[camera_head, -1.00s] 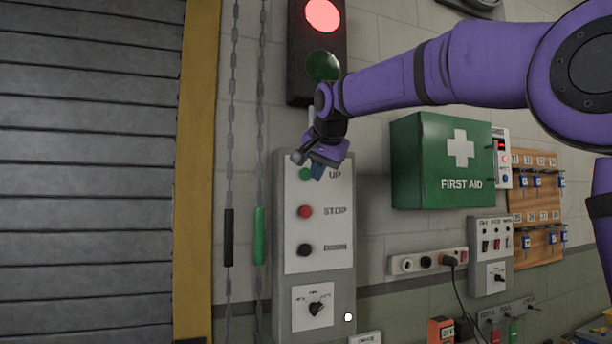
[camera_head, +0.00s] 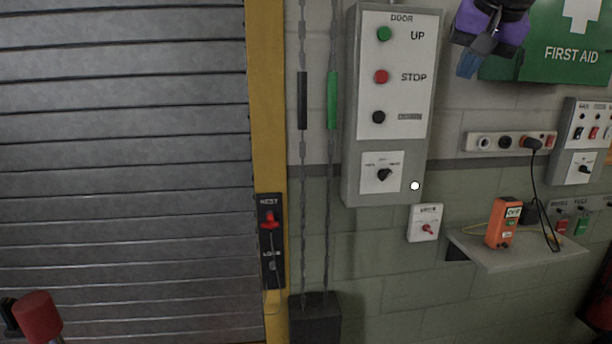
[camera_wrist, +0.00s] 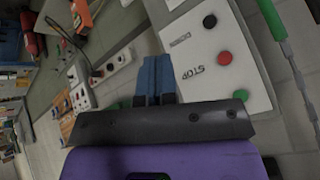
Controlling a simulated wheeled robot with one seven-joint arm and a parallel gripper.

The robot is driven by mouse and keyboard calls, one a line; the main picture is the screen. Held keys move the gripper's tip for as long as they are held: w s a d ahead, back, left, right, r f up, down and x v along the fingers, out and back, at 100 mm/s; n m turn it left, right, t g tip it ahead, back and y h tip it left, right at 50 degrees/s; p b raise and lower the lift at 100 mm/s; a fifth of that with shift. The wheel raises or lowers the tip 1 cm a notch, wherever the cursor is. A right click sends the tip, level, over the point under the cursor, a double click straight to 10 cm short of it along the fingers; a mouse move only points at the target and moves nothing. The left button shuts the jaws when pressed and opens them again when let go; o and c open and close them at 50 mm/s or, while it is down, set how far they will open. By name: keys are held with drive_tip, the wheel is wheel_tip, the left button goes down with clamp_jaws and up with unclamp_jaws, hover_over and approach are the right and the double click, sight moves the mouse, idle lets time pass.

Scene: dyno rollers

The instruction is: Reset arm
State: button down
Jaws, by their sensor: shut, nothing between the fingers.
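My gripper (camera_head: 468,64) shows at the top right of the head view, pointing down in front of the wall, right of the door control panel (camera_head: 350,150) and by the lower left of the green first aid box (camera_head: 570,68). Its blue fingers (camera_wrist: 155,78) are together with nothing between them in the wrist view. The panel has a green UP button (camera_head: 384,34), a red STOP button (camera_head: 381,77), a black button (camera_head: 379,117) and a rotary switch (camera_head: 383,174). The gripper stands apart from these buttons in the head view. Most of my arm is out of the head view.
A roller shutter (camera_head: 120,160) with a yellow frame (camera_head: 266,130) fills the left. Two chains hang beside the panel, with a black grip (camera_head: 303,100) and a green grip (camera_head: 332,100). A socket strip (camera_head: 510,142) and a shelf (camera_head: 520,252) with an orange device (camera_head: 503,222) are at the right.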

drive_tip(key=s+d+f+n+g, duration=0.1)
drive_tip(key=s+f+n, duration=0.1)
drive_tip(key=s+f, duration=0.8)
drive_tip(key=s+d+f+n+g, duration=0.1)
drive_tip(key=s+d+f+n, duration=0.1)
drive_tip(key=s+f, duration=0.8)
drive_tip(key=s, duration=0.3)
drive_tip(key=shift+s+d, duration=0.25)
drive_tip(key=shift+d, duration=0.05)
